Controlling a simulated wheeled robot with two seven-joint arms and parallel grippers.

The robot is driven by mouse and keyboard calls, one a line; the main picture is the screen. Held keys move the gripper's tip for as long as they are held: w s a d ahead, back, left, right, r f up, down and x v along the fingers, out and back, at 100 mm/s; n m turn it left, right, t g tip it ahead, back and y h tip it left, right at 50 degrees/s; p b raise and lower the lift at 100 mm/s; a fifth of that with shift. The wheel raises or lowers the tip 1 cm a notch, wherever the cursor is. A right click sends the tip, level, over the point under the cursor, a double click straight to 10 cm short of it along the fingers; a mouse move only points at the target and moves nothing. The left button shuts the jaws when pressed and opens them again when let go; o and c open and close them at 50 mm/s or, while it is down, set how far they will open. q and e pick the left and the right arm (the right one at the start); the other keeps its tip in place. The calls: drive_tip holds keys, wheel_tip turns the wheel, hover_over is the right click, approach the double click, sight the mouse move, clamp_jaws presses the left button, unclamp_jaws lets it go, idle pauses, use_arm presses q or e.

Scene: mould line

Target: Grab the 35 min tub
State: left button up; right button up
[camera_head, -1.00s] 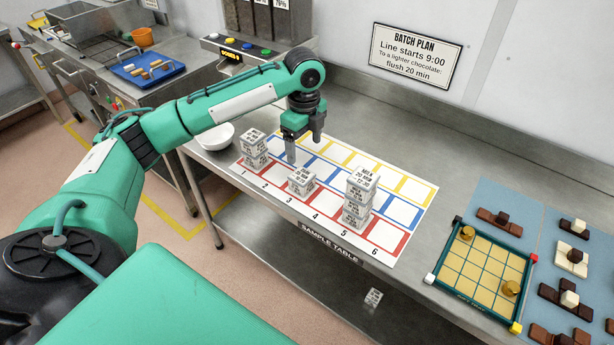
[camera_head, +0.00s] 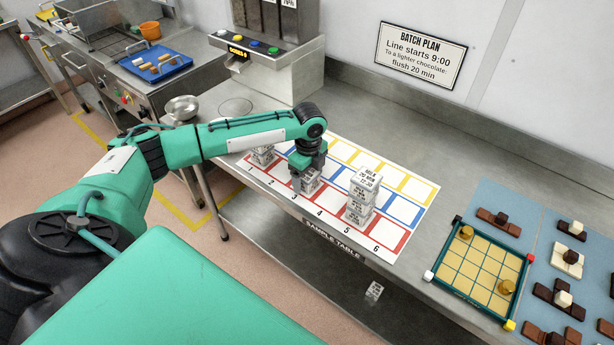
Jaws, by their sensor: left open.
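A small white tub (camera_head: 311,184) with dark print stands on the red row of the numbered mat (camera_head: 387,243), around column 3. My left gripper (camera_head: 303,183) points down at this tub, open, with its fingers beside it; I cannot tell whether they touch. A stack of white tubs (camera_head: 359,212) stands around column 5; its top label reads Milk, 20 min, 12:30. More tubs (camera_head: 262,157) at column 1 are partly hidden by my arm. I cannot read 35 min on any tub. My right gripper is not in view.
A green-framed grid board (camera_head: 446,285) with round pieces lies right of the mat. Chocolate pieces (camera_head: 568,258) lie on a blue sheet beyond it. A metal bowl (camera_head: 182,108) stands at the left. Another tub (camera_head: 374,291) lies below the table edge.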

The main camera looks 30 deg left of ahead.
use_arm(q)
drive_tip(key=c, duration=1.1)
drive_tip(key=shift+r, duration=0.1)
wheel_tip(320, 180, up, 19)
drive_tip(key=b, duration=0.4)
wheel_tip(320, 180, up, 8)
drive_tip(key=p, duration=1)
hover_over(309, 174)
drive_tip(key=shift+b, duration=0.3)
